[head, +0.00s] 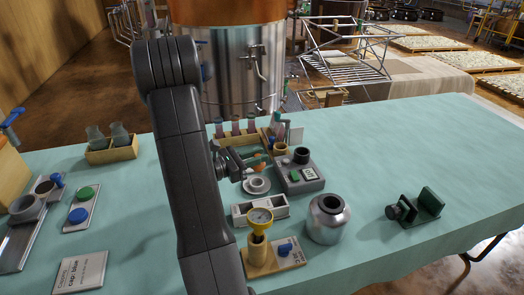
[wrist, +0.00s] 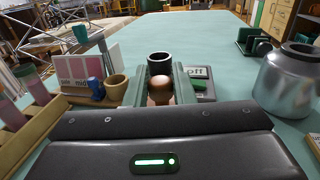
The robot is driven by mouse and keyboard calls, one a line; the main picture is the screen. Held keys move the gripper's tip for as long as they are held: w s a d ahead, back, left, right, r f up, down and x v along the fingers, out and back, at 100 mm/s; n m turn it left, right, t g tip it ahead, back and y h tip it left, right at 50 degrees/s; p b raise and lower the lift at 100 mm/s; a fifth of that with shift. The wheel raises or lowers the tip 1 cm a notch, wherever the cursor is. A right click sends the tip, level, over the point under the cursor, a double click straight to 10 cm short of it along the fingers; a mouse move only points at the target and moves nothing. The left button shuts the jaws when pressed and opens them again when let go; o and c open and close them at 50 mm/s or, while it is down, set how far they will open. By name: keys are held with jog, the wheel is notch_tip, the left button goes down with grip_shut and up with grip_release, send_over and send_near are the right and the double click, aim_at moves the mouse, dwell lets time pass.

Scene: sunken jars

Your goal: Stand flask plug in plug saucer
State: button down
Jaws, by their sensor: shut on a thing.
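The flask plug (wrist: 160,88) is a brown, rounded piece held between the green fingers of my gripper (wrist: 160,92) in the wrist view. In the head view the gripper (head: 258,164) holds it above the table, near the small white plug saucer (head: 257,190). The saucer stands just below the gripper, left of a grey device. The plug's lower part is hidden by the fingers. The saucer does not show in the wrist view.
The grey device (head: 306,180) with a dark cup and green button stands close right. A tube rack (head: 240,139) is behind, a white tray (head: 260,211) and yellow gauge (head: 260,217) in front. A steel jar (head: 328,222) is front right. The table's right back is clear.

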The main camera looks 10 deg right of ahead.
aim_at(256, 167)
jog(key=shift+f+b, duration=1.25)
jog(key=shift+f, duration=0.45)
jog(key=shift+a+f, duration=0.1)
jog(key=shift+a, duration=0.15)
jog(key=shift+s+f, duration=0.1)
jog(key=shift+f, duration=0.05)
jog(key=shift+f+b, duration=0.95)
jog(key=shift+f, duration=0.15)
jog(key=shift+f+b, duration=0.35)
jog(key=shift+b, duration=0.05)
jog(key=c, duration=1.1)
grip_release()
jog(key=shift+c, duration=0.2)
